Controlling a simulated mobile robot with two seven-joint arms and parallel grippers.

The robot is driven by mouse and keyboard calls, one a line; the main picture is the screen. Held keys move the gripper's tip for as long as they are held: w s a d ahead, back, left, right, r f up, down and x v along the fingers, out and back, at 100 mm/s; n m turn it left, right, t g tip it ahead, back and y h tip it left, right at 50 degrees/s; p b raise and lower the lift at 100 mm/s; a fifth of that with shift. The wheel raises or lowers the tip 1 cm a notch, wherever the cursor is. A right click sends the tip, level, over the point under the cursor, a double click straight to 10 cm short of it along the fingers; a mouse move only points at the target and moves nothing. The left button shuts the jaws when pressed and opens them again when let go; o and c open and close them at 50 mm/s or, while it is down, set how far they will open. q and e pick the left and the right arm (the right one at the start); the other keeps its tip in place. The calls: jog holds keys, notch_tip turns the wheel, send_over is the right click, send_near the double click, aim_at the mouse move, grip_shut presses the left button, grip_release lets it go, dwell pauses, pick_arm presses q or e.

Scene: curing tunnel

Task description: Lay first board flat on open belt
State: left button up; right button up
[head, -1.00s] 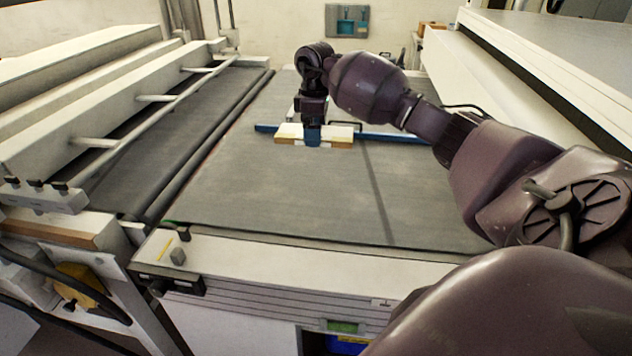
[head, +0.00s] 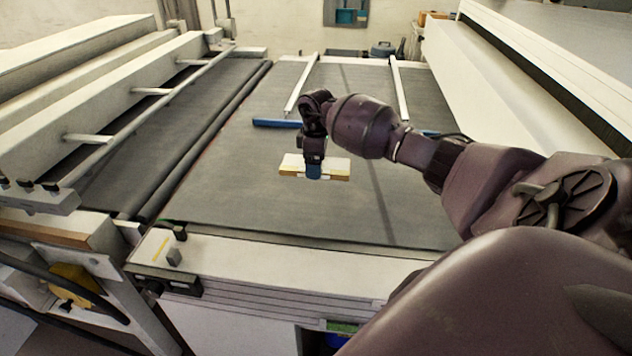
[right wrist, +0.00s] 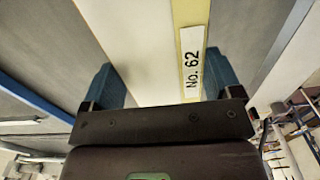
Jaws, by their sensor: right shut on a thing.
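A pale board (head: 336,166) with a yellowish edge is in my right gripper (head: 314,174), over the grey belt (head: 240,207). In the right wrist view, the blue fingers of the right gripper (right wrist: 165,88) are on either side of the white board (right wrist: 140,50). A label reading "No. 62" (right wrist: 192,62) is on the board's yellow strip. The board looks roughly level; I cannot tell whether it touches the belt. My left gripper does not show.
Two pale rails (head: 302,82) and a blue bar (head: 277,123) lie farther back on the belt. Rollers (head: 205,143) run along the left side. A white housing (head: 500,100) borders the right. The belt's near part is bare.

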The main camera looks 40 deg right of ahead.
aim_at(316, 189)
jog(key=shift+f, duration=3.45)
jog(key=shift+f, duration=0.1)
jog(key=o, duration=0.8)
notch_tip(316, 189, up, 12)
jog(key=shift+r, duration=0.15)
